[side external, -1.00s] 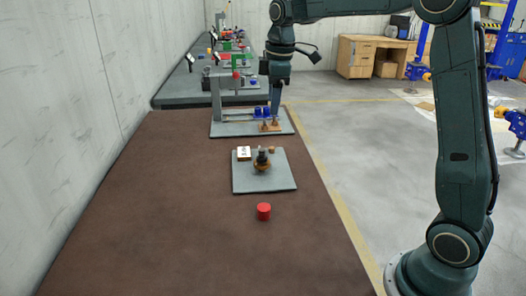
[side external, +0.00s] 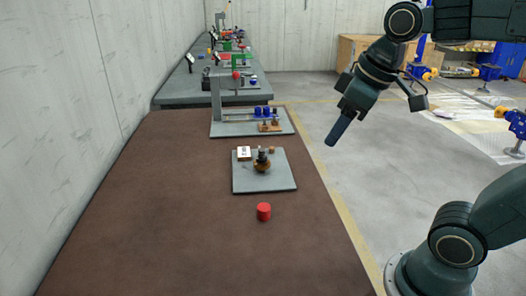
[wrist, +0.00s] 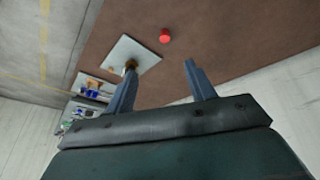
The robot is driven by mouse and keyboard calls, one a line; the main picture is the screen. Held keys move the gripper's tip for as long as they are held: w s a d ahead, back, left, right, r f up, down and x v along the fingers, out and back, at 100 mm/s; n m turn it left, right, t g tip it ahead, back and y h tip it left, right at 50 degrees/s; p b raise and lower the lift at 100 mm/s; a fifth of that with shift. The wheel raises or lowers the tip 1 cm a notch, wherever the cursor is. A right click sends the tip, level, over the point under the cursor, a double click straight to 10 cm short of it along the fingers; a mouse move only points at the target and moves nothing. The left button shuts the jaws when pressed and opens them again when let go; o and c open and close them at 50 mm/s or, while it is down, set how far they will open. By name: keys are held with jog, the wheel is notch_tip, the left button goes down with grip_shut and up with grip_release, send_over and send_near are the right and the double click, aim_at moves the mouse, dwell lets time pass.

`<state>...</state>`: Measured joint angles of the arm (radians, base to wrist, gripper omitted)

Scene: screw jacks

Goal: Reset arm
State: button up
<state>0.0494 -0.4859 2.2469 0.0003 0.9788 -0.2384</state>
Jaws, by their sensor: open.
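My gripper (side external: 338,131) is raised in the air to the right of the brown table (side external: 170,200), over the floor side, tilted with its fingers pointing down and left. In the wrist view the two fingers (wrist: 160,82) stand apart with nothing between them. A grey plate (side external: 264,181) on the table bears a small brass-coloured jack (side external: 262,162) with a dark top, a white block (side external: 244,153) and a small brown piece (side external: 271,150). My gripper is apart from all of these. The left finger partly covers the jack in the wrist view.
A red cylinder (side external: 264,211) stands on the table in front of the plate; it also shows in the wrist view (wrist: 165,35). Behind is a grey stand (side external: 228,128) with blue parts and a wooden block. A wall (side external: 60,110) borders the table's left side.

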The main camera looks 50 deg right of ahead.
jog(key=s+a+f+m+t, duration=0.1)
jog(key=s+f+m, duration=0.1)
jog(key=s+f, duration=0.2)
jog(key=s, duration=0.2)
jog(key=shift+s, duration=0.35)
jog(key=shift+o, duration=0.4)
jog(key=shift+a, duration=0.1)
dwell(0.4)
